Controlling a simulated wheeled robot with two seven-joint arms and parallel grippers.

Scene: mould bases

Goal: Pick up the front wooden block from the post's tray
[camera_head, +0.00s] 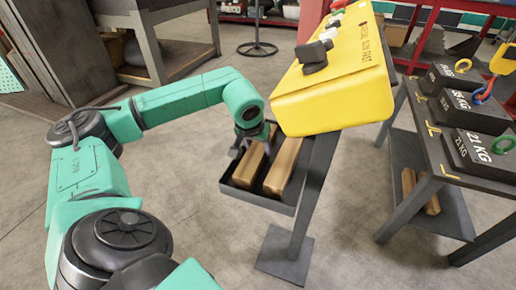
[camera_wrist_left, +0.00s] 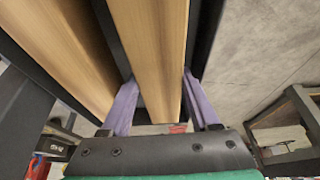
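Two wooden blocks lie side by side in the dark tray (camera_head: 264,201) on the post. The left one (camera_head: 249,165) is under my left gripper (camera_head: 256,139); the right one (camera_head: 283,166) is beside it, close to the yellow box. In the left wrist view, the purple fingers (camera_wrist_left: 160,98) stand on either side of one block (camera_wrist_left: 155,45), with the tips at or very near its sides. Whether they press on it cannot be told. The other block (camera_wrist_left: 50,45) is to the left, outside the fingers. My right gripper is not in view.
A yellow control box (camera_head: 335,80) on the post (camera_head: 312,185) stands right over the tray's right side. A dark table (camera_head: 440,150) with black weights (camera_head: 482,158) is at the right. Open floor lies in front of the tray.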

